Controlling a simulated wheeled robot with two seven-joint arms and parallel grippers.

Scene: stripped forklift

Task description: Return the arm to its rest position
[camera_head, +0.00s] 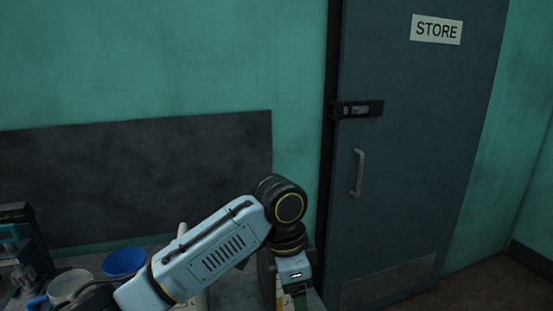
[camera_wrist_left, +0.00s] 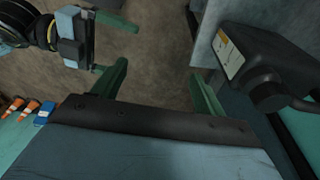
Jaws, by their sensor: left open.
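My left arm (camera_head: 215,250) comes in from the lower left in the head view. It bends at a black joint and points down at the bottom edge, where its gripper is mostly cut off. In the left wrist view my left gripper (camera_wrist_left: 160,72) has its two green fingers apart with nothing between them. Bare brown floor (camera_wrist_left: 160,40) shows beyond the fingers. At the upper left of that view is what looks like my right gripper (camera_wrist_left: 110,45), its two green fingers apart and empty.
A grey STORE door (camera_head: 410,150) is shut behind the arm. A blue bowl (camera_head: 124,262) and a pale container (camera_head: 70,284) stand at lower left. In the wrist view, a dark box-like part (camera_wrist_left: 262,60) is close on the right; small orange cones (camera_wrist_left: 30,108) are at left.

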